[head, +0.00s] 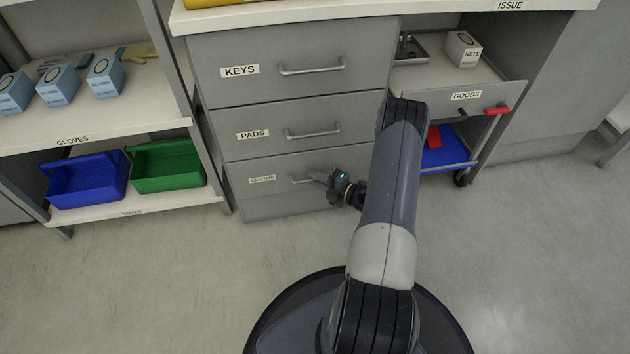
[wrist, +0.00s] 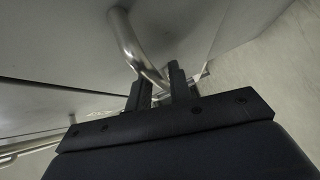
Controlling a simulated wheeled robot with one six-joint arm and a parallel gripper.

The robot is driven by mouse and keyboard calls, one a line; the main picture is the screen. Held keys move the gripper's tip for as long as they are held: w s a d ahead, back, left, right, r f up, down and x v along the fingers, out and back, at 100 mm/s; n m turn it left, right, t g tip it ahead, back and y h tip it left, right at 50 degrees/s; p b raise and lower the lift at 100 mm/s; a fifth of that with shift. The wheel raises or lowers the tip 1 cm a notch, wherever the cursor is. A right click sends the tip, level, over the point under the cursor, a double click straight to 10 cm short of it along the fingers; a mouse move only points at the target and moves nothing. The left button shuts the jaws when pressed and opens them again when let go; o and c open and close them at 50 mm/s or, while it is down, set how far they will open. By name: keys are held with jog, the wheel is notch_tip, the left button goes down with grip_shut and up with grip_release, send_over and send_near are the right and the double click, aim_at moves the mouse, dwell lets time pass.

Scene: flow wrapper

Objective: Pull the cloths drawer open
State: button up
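The cloths drawer (head: 275,203) is the lowest of three in the grey cabinet, and its front looks about flush with the drawers above. Its label (head: 262,179) is left of its bar handle (head: 302,180). My gripper (head: 325,178) is at the right part of this handle. In the wrist view the curved metal handle (wrist: 135,45) runs down between the two dark fingers of my gripper (wrist: 160,80). The gap between the fingers is narrow, about the bar's width, and they look shut on it. My arm hides the cabinet's lower right part in the head view.
The pads drawer (head: 270,125) and keys drawer (head: 235,90) above look shut. A goods drawer (head: 485,93) stands open at right, above a blue tray (head: 450,153). Green (head: 165,170) and blue (head: 85,185) bins sit on the left shelf. The floor (head: 160,280) before the cabinet is clear.

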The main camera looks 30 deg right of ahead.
jog(key=shift+w+a, duration=0.2)
jog(key=shift+w, duration=0.1)
jog(key=shift+c, duration=0.3)
grip_shut()
